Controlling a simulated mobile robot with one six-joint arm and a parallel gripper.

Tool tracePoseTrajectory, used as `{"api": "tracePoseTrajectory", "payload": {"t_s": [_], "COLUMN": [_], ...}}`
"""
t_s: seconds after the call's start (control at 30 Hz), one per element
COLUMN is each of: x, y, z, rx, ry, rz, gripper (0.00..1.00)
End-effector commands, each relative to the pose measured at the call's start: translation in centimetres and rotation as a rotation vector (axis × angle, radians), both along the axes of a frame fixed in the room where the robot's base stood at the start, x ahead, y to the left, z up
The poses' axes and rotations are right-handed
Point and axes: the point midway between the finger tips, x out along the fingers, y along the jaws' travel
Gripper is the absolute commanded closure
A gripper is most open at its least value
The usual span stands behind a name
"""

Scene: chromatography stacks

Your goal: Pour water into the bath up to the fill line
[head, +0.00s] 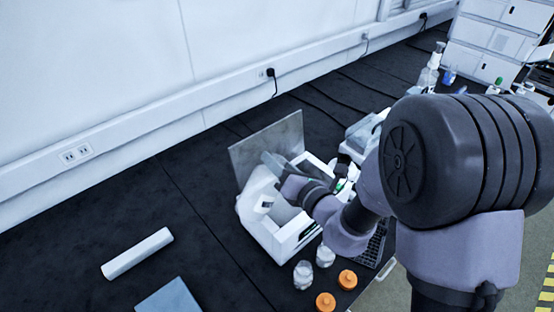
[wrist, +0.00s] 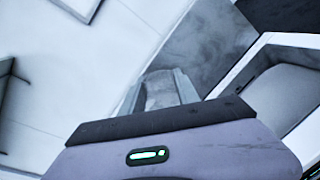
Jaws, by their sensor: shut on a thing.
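The bath (head: 283,238) is a white box with its grey lid (head: 285,138) standing open at the back. My gripper (head: 274,163) is over the bath's left part. It is shut on a white container (head: 256,186), which appears tilted at the bath's left edge and is partly hidden by my gripper. In the wrist view my fingertips (wrist: 160,92) close on a pale piece, with the grey lid (wrist: 205,45) behind and the bath's opening (wrist: 285,92) at right. I cannot make out the fill line, the water level or any stream.
Two clear jars (head: 303,274) and two orange-capped items (head: 347,279) stand close in front of the bath. A white roll (head: 137,254) and a blue-grey slab (head: 168,297) lie at left. More equipment (head: 362,135) stands behind right.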

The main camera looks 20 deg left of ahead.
Motion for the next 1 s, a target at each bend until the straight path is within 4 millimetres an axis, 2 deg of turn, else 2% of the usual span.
{"api": "tracePoseTrajectory", "payload": {"t_s": [1.0], "x": [0.2], "y": [-0.1], "z": [-1.0], "rx": [0.074], "ry": [0.124], "rz": [0.000], "gripper": [1.00]}}
